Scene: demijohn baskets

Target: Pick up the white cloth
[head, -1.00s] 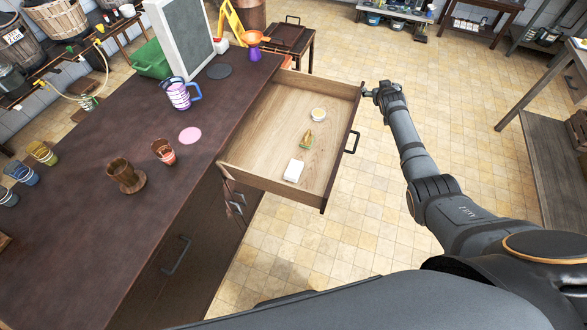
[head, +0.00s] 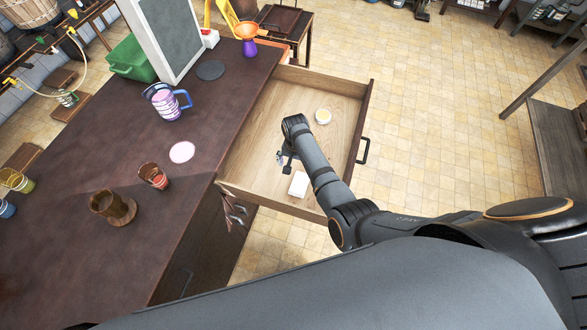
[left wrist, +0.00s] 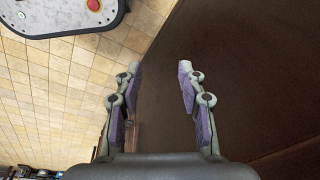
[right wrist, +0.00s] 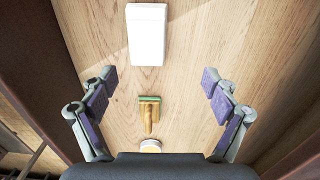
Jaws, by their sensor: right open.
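A small brush-like thing with a green band (right wrist: 149,112) and a round tin (head: 323,116) also lie in the drawer. The drawer walls surround my right gripper.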

